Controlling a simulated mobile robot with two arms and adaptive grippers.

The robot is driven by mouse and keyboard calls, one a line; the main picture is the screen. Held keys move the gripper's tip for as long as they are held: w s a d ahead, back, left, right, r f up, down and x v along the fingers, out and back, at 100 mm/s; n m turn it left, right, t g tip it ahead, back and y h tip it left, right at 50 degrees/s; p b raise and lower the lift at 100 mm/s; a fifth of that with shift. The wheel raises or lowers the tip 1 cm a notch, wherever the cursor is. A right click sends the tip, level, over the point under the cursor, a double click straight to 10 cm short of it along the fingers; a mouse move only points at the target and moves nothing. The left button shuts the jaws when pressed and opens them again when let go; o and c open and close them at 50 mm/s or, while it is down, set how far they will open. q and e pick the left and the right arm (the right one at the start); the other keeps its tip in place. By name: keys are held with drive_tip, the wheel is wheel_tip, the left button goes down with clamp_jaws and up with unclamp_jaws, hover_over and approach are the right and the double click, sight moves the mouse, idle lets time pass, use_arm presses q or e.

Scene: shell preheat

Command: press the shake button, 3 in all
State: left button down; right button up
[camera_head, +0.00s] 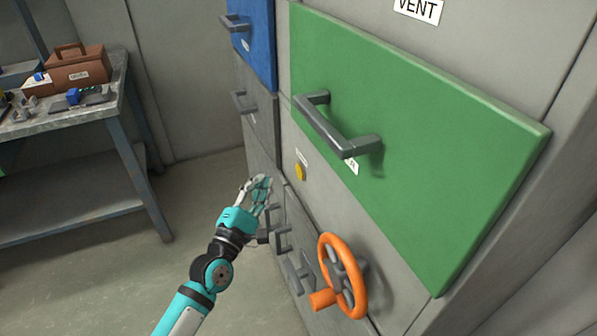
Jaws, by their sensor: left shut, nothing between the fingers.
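A small yellow button (300,172) sits on the grey cabinet front, below the green panel, with a small white label (301,157) above it that is too small to read. I cannot confirm from the label that it is the shake button. My left gripper (263,182) is shut and empty, to the left of the yellow button and a little lower, with its fingers pointing up. It appears apart from the button. My right gripper is not in view.
The green panel (440,130) has a protruding grey handle (335,128). An orange handwheel (357,277) sticks out lower right. Several grey drawer handles (291,273) lie below my gripper. A blue panel (262,50) is above. A workbench (95,112) with a brown toolbox (78,70) stands left.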

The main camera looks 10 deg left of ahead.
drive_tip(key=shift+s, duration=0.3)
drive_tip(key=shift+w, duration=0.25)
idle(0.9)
use_arm(q)
drive_tip(key=shift+f, duration=0.1)
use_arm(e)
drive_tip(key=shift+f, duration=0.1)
use_arm(q)
drive_tip(key=s+a+b, duration=0.2)
drive_tip(key=a+b, duration=0.1)
drive_tip(key=shift+a, duration=0.1)
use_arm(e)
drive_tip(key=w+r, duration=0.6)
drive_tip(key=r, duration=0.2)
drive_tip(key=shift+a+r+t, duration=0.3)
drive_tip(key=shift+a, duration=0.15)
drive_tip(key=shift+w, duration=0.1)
